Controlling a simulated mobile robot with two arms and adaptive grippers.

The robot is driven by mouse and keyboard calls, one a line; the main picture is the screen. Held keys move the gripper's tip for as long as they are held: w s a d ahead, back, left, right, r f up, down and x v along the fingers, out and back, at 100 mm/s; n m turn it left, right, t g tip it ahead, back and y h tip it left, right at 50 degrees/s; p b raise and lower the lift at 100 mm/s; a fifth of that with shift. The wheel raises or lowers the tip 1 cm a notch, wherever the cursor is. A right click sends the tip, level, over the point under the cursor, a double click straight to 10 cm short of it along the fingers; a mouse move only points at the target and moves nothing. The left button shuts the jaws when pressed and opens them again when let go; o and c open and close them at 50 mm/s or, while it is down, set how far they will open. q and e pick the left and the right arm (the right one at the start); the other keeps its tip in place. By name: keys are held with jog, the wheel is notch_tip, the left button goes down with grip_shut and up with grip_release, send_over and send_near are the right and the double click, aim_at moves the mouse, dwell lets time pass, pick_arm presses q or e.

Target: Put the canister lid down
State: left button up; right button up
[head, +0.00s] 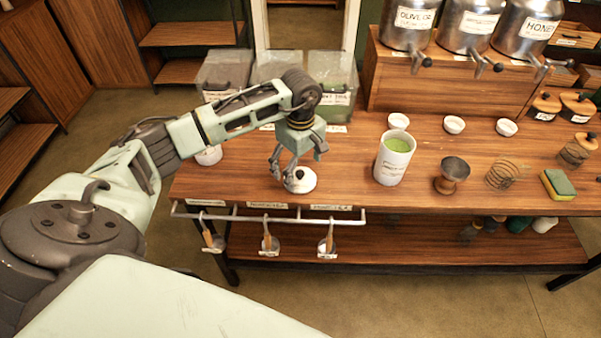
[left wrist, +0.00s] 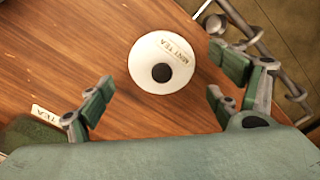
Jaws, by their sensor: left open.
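The canister lid (head: 303,181) is white and round with a black knob. It lies on the wooden counter near its front edge. In the left wrist view the lid (left wrist: 146,70) shows its "MINT TEA" lettering and knob from above. My left gripper (head: 281,178) is right above the lid in the head view. In the left wrist view the fingers of my left gripper (left wrist: 160,90) are spread wide with nothing between them, and the lid shows just beyond the tips. An open white canister (head: 394,160) with green contents stands upright to the right. My right gripper is not in view.
A dark cup-shaped vessel (head: 452,176), a wire coil (head: 503,174) and a sponge (head: 557,184) stand right of the canister. Small white bowls (head: 454,124) and clear bins (head: 224,72) are farther back. A rail (head: 265,217) with hanging scoops runs along the front edge.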

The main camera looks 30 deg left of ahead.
aim_at(300, 172)
pick_arm(q)
notch_tip(300, 172, up, 10)
jog(key=b, duration=0.1)
jog(key=shift+f+b, duration=0.25)
jog(key=shift+b, duration=0.15)
